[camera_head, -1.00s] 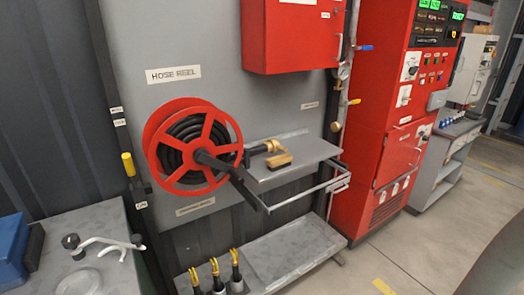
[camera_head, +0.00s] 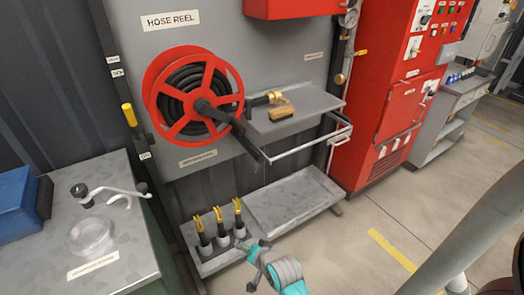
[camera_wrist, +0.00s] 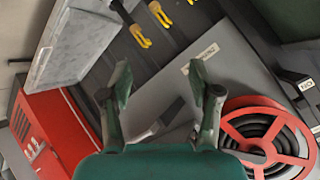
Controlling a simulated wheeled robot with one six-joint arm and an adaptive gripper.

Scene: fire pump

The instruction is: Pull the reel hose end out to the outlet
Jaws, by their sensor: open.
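The red hose reel (camera_head: 150,95) with coiled black hose (camera_head: 182,88) hangs on the grey panel under the HOSE REEL label. The hose end with a brass fitting (camera_head: 274,97) lies at the shelf beside the reel, near a small yellow-brown block (camera_head: 284,113). My gripper (camera_head: 262,247) is low in front of the rack, well below and apart from the hose end. In the wrist view the gripper (camera_wrist: 158,78) is open and empty, with the reel (camera_wrist: 230,119) at the lower right. I cannot tell which fitting is the outlet.
A grey shelf (camera_head: 322,99) and a metal rail (camera_head: 305,148) jut out below the hose end. Several yellow-tipped tools (camera_head: 219,216) stand at the lower rack (camera_head: 297,200). A red cabinet (camera_head: 396,110) is right; a bench (camera_head: 120,235) is left. Floor at right is clear.

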